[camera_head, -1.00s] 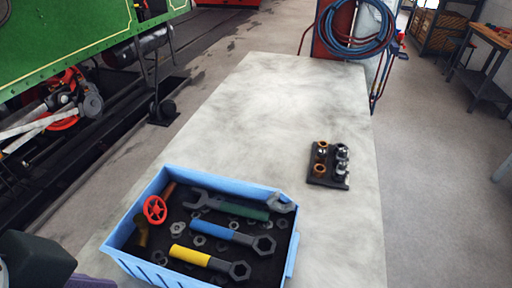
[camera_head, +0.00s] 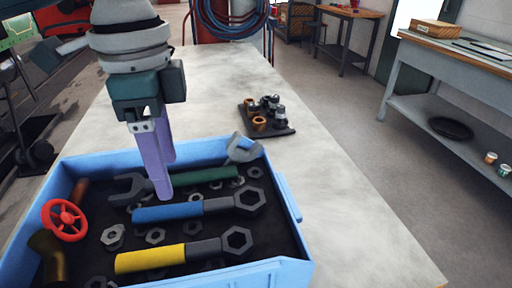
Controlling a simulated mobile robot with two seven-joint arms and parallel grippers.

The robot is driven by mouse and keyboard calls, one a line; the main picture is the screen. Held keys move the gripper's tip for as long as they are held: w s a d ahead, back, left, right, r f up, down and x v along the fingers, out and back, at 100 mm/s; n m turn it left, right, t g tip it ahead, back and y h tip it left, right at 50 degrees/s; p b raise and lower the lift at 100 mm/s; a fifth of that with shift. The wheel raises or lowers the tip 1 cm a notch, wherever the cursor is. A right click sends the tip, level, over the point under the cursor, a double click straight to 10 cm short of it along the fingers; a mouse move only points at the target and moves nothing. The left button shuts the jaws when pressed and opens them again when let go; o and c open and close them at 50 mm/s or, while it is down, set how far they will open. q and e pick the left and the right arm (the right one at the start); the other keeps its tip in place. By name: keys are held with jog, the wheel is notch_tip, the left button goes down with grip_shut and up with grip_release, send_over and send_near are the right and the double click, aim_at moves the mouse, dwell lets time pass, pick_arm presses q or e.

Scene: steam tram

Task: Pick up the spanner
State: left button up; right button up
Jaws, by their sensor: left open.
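Three spanners lie in a blue crate (camera_head: 292,205) on the pale worktop. The green-handled spanner (camera_head: 215,174) is at the back, with open jaws at both ends. The blue-handled spanner (camera_head: 168,213) is in the middle and the yellow-handled spanner (camera_head: 150,258) in front, each with a ring end at the right. My left gripper (camera_head: 163,180) points down over the crate with its two purple fingers apart and empty. Its fingertips overlap the green spanner's left part and reach near the blue handle; I cannot tell whether they touch. My right gripper does not show.
A red handwheel (camera_head: 64,220), loose nuts (camera_head: 113,237) and a brass-coloured part (camera_head: 48,258) lie in the crate's left part. A dark tray of sockets (camera_head: 266,118) stands on the worktop (camera_head: 352,205) behind. The worktop is bare to the right.

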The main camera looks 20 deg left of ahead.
aim_at(177, 207)
pick_arm(q)
notch_tip(177, 207, down, 7)
jog(key=shift+s+f, duration=0.1)
jog(key=shift+f, duration=0.1)
jog(key=shift+c, duration=0.2)
grip_shut()
dwell(0.5)
jog(key=shift+r, duration=0.1)
